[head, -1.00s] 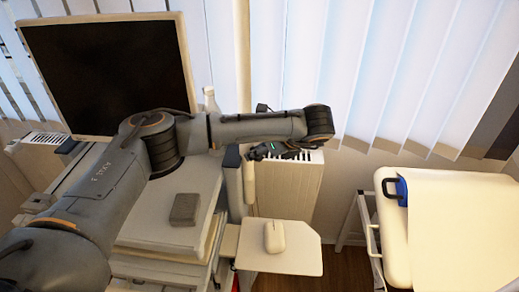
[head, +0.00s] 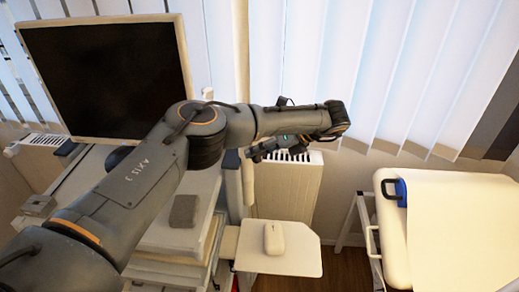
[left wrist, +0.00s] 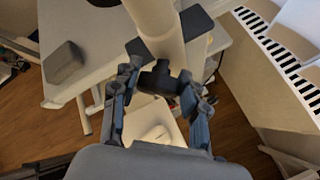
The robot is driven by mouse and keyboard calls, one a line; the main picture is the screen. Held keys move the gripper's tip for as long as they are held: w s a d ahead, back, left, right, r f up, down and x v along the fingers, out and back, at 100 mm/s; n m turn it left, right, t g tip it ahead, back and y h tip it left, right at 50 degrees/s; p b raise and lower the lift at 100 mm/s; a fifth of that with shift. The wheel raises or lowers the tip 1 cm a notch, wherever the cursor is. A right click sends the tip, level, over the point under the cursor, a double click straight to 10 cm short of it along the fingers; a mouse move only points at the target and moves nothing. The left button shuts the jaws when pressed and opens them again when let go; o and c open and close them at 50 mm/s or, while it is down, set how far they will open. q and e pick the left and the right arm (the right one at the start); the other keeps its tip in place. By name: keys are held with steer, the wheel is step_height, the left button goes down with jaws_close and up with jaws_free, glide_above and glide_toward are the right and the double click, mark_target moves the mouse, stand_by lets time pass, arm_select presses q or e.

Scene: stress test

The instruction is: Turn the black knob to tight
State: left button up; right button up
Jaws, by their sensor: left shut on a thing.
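The black knob (left wrist: 158,78) is a dark T-shaped handle on a white pole (left wrist: 155,25) in the left wrist view. My left gripper (left wrist: 162,88) has one finger on each side of the knob and is shut on it. In the head view the left gripper (head: 262,151) is at the top of the pole (head: 248,182), beside the cart. The knob is hard to make out there behind the gripper. Any marking for tight is not readable. My right gripper is in neither view.
A monitor (head: 105,75) stands on the cart behind my left arm. A grey box (head: 184,211) lies on the cart top. A white mouse (head: 274,238) rests on a small shelf (head: 300,262). A radiator (head: 293,185) is behind; a white bed (head: 455,230) is at right.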

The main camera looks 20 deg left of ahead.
arm_select(q)
steer(key=shift+w+m+g, duration=0.1)
steer(key=shift+m+g, duration=0.2)
steer(key=shift+g, duration=0.1)
steer(key=shift+y, duration=0.3)
steer(key=o, duration=1.1)
steer(key=shift+o, duration=0.2)
steer(key=v, duration=0.7)
steer(key=shift+d, duration=0.2)
steer(key=shift+w+d, duration=0.1)
steer(key=shift+w, duration=0.05)
